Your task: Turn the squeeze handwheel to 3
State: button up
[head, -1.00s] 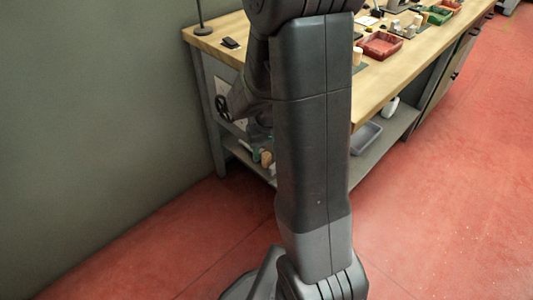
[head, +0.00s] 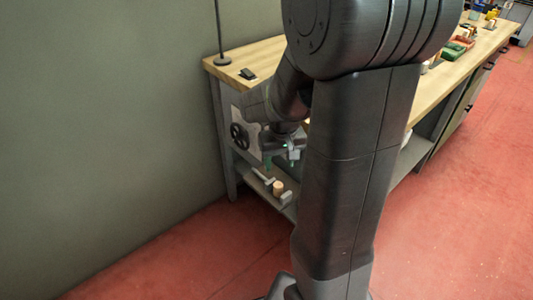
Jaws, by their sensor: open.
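The squeeze handwheel (head: 240,136) is a dark spoked wheel on a pale plate at the near end of the workbench, below the top. Its number marks are too small to read. My gripper (head: 281,161) is open, pointing down, to the right of the handwheel in the picture and apart from it. Green shows at its fingers, with nothing seen between them. My arm hides part of the bench.
The wooden bench top (head: 262,57) carries a small black item (head: 247,74) and a thin dark stand (head: 221,58). A tan cylinder (head: 278,187) is on the lower shelf. A green tray (head: 453,50) is farther along. The red floor (head: 180,260) in front is clear.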

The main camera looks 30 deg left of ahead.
aim_at(242, 135)
jog(key=u, duration=1.35)
jog(key=i+l+u, duration=0.15)
jog(key=i, duration=0.3)
